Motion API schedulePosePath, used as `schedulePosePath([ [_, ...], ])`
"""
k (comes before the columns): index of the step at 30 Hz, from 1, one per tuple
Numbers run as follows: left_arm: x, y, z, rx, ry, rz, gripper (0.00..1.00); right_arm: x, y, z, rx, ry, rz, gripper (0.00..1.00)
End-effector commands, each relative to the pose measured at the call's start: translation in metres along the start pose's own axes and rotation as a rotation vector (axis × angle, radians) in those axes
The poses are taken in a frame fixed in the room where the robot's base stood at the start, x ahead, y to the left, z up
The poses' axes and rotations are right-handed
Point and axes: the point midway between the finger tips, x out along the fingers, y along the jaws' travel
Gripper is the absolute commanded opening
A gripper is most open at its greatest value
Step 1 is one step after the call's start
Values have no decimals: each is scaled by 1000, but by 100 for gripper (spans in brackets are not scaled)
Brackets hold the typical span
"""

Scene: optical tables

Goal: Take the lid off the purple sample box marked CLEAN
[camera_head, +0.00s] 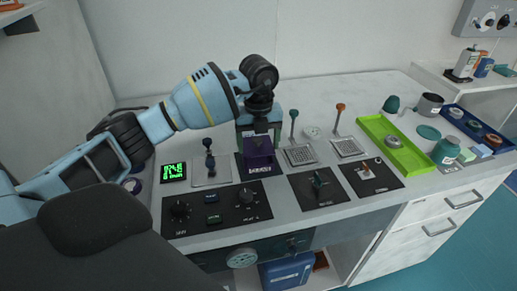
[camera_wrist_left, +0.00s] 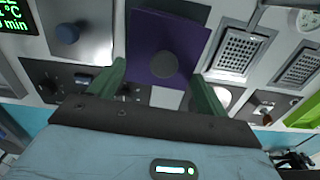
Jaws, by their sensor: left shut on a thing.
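The purple sample box (camera_head: 258,148) stands on a dark labelled plate near the middle of the bench. The label is too small to read. In the left wrist view its purple lid (camera_wrist_left: 186,38) fills the centre, with a round grey knob (camera_wrist_left: 164,65) on it. My left gripper (camera_head: 259,122) reaches down over the box from above. In the left wrist view its two green fingers (camera_wrist_left: 160,75) are at opposite sides of the lid, shut on it. I cannot tell whether the lid is apart from the box. My right gripper is not in view.
A green lit display (camera_head: 174,172), a blue-knobbed lever (camera_head: 210,158) and a black knob panel (camera_head: 217,208) lie left and in front. Levers and perforated plates (camera_head: 300,155) stand to the right. A lime tray (camera_head: 394,145) and a blue tray (camera_head: 478,130) lie farther right.

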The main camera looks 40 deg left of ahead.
Motion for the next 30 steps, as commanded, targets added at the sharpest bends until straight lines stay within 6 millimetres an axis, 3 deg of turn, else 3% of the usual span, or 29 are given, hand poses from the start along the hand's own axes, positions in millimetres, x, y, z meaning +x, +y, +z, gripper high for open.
schedulePosePath([
  [5, -7, -6, -32, 7, 0, -1, 54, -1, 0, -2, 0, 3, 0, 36],
  [12, -13, -18, -96, 8, 1, -1, 54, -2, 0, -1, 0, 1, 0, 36],
  [18, -17, -24, -134, 4, 0, -1, 54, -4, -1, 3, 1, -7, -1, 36],
  [24, -18, -28, -153, 1, 0, -1, 54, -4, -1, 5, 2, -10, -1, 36],
  [30, -19, -28, -158, -1, 0, 0, 54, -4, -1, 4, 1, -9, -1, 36],
])
